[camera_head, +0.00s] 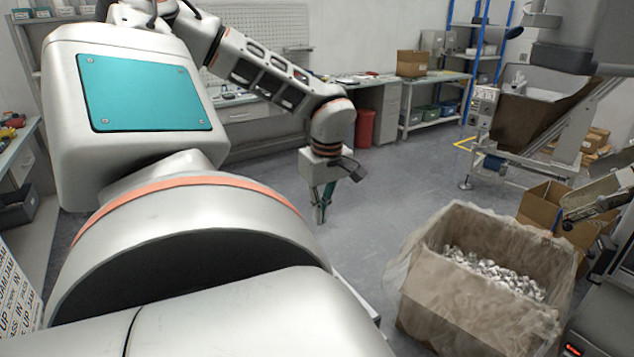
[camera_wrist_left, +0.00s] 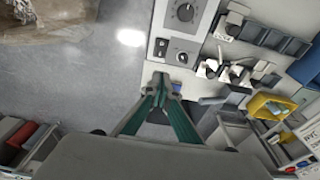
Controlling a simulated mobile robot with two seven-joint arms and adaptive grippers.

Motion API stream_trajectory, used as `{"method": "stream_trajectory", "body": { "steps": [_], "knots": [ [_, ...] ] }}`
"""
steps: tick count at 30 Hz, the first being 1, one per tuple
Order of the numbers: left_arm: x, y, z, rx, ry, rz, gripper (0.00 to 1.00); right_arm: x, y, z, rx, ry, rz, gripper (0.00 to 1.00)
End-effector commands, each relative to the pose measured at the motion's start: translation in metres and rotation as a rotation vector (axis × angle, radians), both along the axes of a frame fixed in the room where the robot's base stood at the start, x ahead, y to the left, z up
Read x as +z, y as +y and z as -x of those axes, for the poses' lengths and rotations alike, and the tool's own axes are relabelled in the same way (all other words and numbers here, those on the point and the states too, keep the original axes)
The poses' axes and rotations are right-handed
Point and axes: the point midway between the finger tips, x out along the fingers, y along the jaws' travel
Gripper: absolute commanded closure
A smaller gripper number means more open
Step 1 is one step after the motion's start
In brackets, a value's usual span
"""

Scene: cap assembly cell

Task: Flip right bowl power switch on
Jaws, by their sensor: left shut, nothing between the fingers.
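My left gripper (camera_head: 322,205) hangs over open floor in the middle of the head view, fingers pointing down and together. In the left wrist view its teal fingers (camera_wrist_left: 162,90) meet with nothing between them. Above the fingertips in that view is a light control panel with a round dial (camera_wrist_left: 185,12) and two small dark switches, one on the left (camera_wrist_left: 160,47) and one on the right (camera_wrist_left: 182,57). The fingertips appear just below the panel; I cannot tell whether they touch it. I cannot tell which switch is the right bowl power switch. My right gripper is not in view.
A plastic-lined carton (camera_head: 470,308) of shiny caps stands at the front right. Beside it are an open box (camera_head: 552,205) and a dark machine edge with a red-lit switch (camera_head: 573,350). A feeder machine (camera_head: 530,120) stands behind. The floor (camera_head: 390,200) between is clear.

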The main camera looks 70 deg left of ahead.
Motion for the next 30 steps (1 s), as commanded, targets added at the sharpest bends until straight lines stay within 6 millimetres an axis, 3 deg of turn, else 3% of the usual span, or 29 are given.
{"method": "stream_trajectory", "body": {
  "steps": [7,11,30],
  "knots": [
    [-0.002,-0.001,0.000,0.000,-0.001,0.003,1.00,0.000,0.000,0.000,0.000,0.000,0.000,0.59],
    [-0.013,0.000,0.000,0.001,0.001,0.005,1.00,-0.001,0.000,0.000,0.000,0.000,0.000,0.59],
    [-0.124,0.013,0.002,0.002,0.000,0.005,1.00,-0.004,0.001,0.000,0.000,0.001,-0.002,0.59]
  ]
}}
